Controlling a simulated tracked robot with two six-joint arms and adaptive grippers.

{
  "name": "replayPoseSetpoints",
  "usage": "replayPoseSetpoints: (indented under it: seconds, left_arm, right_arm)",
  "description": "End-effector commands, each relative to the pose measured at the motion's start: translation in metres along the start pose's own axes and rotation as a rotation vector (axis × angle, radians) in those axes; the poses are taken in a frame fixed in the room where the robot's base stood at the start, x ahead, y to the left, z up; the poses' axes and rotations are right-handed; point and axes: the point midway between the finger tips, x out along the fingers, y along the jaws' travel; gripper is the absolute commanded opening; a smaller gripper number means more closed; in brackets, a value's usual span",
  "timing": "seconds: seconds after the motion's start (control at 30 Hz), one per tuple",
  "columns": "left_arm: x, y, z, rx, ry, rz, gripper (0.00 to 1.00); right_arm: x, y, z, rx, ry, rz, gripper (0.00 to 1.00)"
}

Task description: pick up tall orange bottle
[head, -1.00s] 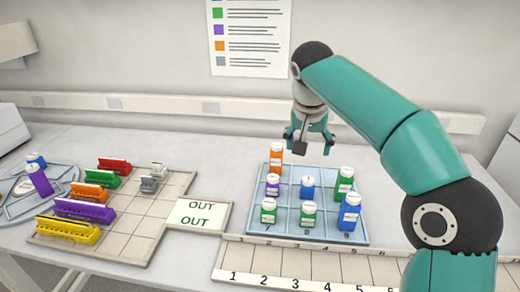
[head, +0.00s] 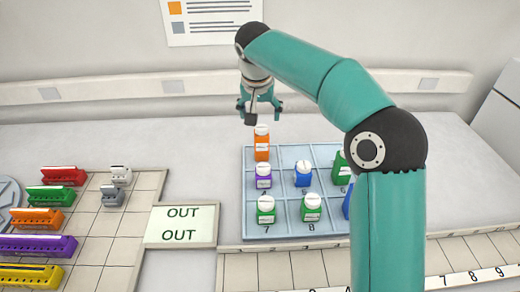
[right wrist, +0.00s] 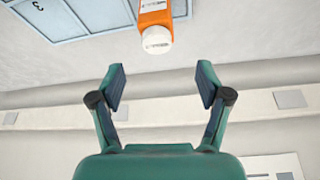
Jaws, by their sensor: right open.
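The tall orange bottle (head: 262,146) with a white cap stands upright in the back left compartment of the blue tray (head: 322,155). It also shows in the right wrist view (right wrist: 155,22), ahead of the fingertips and apart from them. My right gripper (head: 260,108) is open and empty, just above and behind the bottle's cap in the head view. In the right wrist view its two fingers (right wrist: 160,82) are spread wide with nothing between them. My left gripper is not in view.
A purple bottle (head: 264,177), a blue bottle (head: 303,174) and two green bottles (head: 266,211) (head: 311,208) stand nearby in the tray. An OUT card (head: 182,226) and coloured racks (head: 40,245) lie left. Bench behind the tray is clear.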

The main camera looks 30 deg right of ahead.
Motion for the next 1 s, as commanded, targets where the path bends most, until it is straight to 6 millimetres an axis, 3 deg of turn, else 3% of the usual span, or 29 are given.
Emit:
replayPoseSetpoints:
  seconds: [0.13, 0.47, 0.7, 1.0]
  left_arm:
    - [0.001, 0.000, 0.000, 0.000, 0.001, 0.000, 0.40]
    - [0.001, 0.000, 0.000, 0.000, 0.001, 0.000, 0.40]
    - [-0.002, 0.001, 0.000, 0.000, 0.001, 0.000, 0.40]
    - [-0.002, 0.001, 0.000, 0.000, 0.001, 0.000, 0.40]
  right_arm:
    - [0.027, 0.002, 0.000, 0.001, -0.002, 0.004, 0.77]
    - [0.050, 0.004, 0.004, 0.003, -0.002, 0.004, 0.77]
    - [0.083, 0.004, 0.010, 0.004, -0.003, 0.004, 0.77]
    - [0.092, 0.003, 0.010, 0.003, 0.000, 0.002, 0.77]
